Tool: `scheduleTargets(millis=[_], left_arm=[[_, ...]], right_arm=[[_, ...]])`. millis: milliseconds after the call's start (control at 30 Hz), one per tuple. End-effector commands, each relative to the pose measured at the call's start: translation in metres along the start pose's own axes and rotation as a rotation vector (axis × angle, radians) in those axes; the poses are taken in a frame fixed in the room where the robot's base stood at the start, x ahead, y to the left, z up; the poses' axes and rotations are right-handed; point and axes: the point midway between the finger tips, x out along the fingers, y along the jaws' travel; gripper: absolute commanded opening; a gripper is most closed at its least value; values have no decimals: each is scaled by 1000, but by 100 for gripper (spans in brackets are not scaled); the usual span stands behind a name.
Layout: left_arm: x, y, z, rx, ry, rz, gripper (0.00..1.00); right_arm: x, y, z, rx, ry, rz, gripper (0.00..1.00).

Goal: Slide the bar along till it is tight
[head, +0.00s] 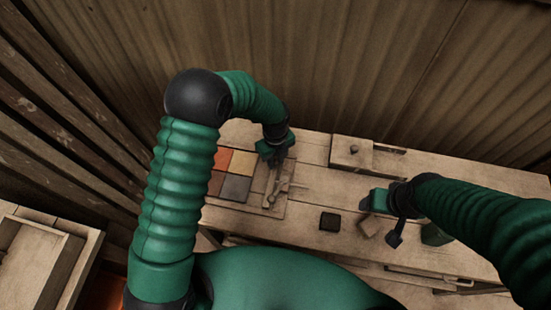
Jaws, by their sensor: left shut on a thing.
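Several square tiles lie in a block on a wooden board (240,207): an orange tile (222,160), a tan tile (242,163), a red-brown tile (215,183) and a grey tile (236,188). The bar (272,186), dark and narrow, stands along the right side of the tiles. Any gap between bar and tiles is too small to tell. My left gripper (276,152) is at the bar's far end, shut on it; its fingers are partly hidden. My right gripper (384,222) hangs over the right of the bench, away from the bar; its fingertips are unclear.
A small dark block (330,221) sits on the bench (310,180) right of the board. A wooden block (367,228) lies by my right gripper. A wooden box with a knob (352,152) stands at the back edge. A wooden tray (35,262) is at the lower left.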

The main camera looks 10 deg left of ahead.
Motion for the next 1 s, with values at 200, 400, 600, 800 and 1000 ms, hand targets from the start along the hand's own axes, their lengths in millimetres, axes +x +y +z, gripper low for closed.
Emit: scheduleTargets(millis=[200,400,600,800,1000], left_arm=[[-2,-3,3,0,-7,-9,0],[-4,3,10,-5,-7,-9,0],[-5,28,36,-6,-8,-9,0],[-3,35,43,-1,-11,-12,0],[-3,34,44,-1,-12,-12,27]], right_arm=[[0,0,0,0,0,0,70],[-5,0,-1,0,0,0,70],[-18,0,-4,0,0,0,70],[-19,0,-4,0,0,0,70],[-18,0,-4,0,0,0,70]])
